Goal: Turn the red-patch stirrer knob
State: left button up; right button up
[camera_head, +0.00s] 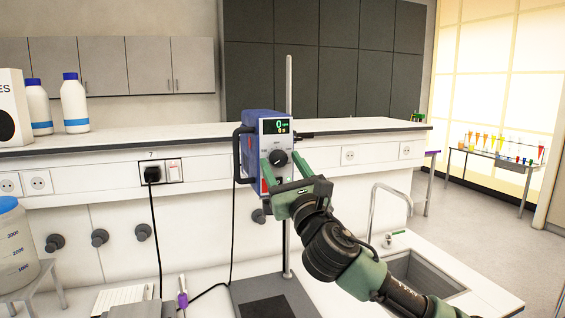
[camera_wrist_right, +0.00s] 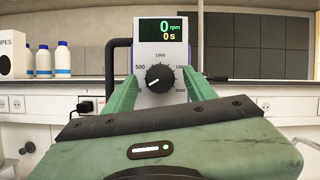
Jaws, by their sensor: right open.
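The stirrer (camera_head: 262,125) is a blue box with a pale front panel, mounted on an upright metal rod. Its display (camera_wrist_right: 161,29) reads 0 rpm and 0 s. The round black knob (camera_head: 281,157) sits below the display; in the right wrist view the knob (camera_wrist_right: 159,78) shows a white pointer and a numbered scale around it. A small red area (camera_head: 263,187) shows low on the panel, partly hidden by my gripper. My right gripper (camera_head: 284,164) is open, with its green fingers (camera_wrist_right: 160,76) on either side of the knob, apparently apart from it. My left gripper is not in view.
A white bench shelf (camera_head: 350,128) with sockets runs behind the stirrer. A black plug (camera_head: 152,174) and cable hang to its left. White bottles (camera_head: 73,103) stand far left. A sink (camera_head: 415,272) with a tap lies lower right. A rack of coloured tubes (camera_head: 500,148) stands far right.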

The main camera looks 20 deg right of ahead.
grip_shut()
jog(key=shift+m, duration=0.5)
jog(key=m+h, duration=0.1)
jog(key=m, duration=0.1)
jog(key=m+h, duration=0.2)
jog(key=m, duration=0.1)
jog(key=shift+a, duration=0.2)
jog(key=m+h, duration=0.1)
jog(key=m, duration=0.2)
jog(key=m+g+h+p, duration=0.1)
jog(key=m+h, duration=0.1)
jog(key=m, duration=0.1)
jog(key=shift+a+r+m+g, duration=0.15)
jog(key=shift+r+m+g, duration=0.05)
jog(key=shift+m+g, duration=0.1)
jog(key=m+g+p, duration=0.1)
jog(key=m, duration=0.1)
jog(key=m+h+p, duration=0.1)
jog(key=m, duration=0.2)
jog(key=shift+a+r+g, duration=0.1)
jog(key=shift+r+g, duration=0.05)
jog(key=shift+g, duration=0.25)
jog(key=shift+m+g+p, duration=0.9)
jog(key=shift+m+p, duration=0.4)
jog(key=shift+m, duration=1.2)
